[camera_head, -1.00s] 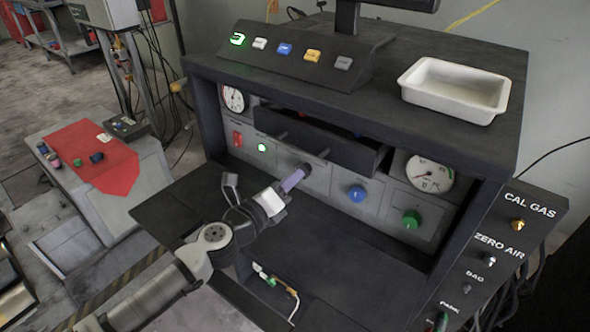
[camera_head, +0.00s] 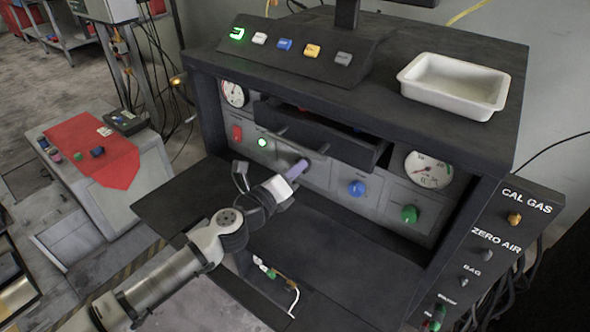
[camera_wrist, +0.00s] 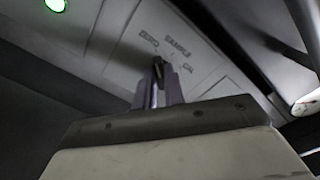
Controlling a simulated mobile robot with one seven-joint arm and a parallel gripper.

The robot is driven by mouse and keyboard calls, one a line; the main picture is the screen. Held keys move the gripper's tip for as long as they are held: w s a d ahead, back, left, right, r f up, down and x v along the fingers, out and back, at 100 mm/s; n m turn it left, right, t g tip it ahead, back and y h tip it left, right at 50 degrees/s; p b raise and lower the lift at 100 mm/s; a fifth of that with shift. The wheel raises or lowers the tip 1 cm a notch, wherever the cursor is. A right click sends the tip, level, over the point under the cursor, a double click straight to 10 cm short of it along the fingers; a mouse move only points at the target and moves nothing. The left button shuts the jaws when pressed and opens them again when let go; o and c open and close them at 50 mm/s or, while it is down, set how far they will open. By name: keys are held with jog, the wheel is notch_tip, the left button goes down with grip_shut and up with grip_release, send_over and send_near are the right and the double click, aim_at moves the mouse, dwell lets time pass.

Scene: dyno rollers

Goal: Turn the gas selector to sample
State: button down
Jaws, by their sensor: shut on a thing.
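The gas selector (camera_wrist: 158,66) is a small dark knob on the grey front panel, with the words ZERO, SAMPLE and CAL printed around it in the wrist view. My gripper (camera_wrist: 160,84) is shut on this knob, one purple-grey finger on each side. In the head view, my gripper (camera_head: 300,168) reaches the panel below the open drawer, and its fingers mostly hide the knob. I cannot tell which word the knob points to.
A dark drawer (camera_head: 315,140) juts out just above my gripper. A blue knob (camera_head: 357,188), a green knob (camera_head: 409,214) and a round gauge (camera_head: 428,170) are to the right. A lit green lamp (camera_head: 262,142) is to the left. A white tray (camera_head: 456,88) stands on top.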

jog(key=shift+f+b, duration=0.1)
jog(key=shift+b, duration=0.2)
jog(key=shift+f+m+b, duration=0.15)
jog(key=shift+m+b, duration=0.45)
jog(key=shift+b, duration=0.15)
jog(key=m+b, duration=0.3)
jog(key=b, duration=0.1)
jog(key=shift+f+b, duration=0.15)
jog(key=shift+b, duration=0.2)
jog(key=m+b, duration=0.4)
jog(key=b, duration=0.1)
jog(key=shift+s+d+r, duration=0.1)
jog(key=shift+s+r, duration=0.05)
jog(key=shift+r, duration=0.05)
jog(key=shift+r+m+b, duration=0.1)
jog(key=shift+m+b, duration=0.6)
jog(key=shift+b, duration=0.15)
jog(key=shift+r, duration=0.1)
jog(key=c, duration=1.5)
grip_release()
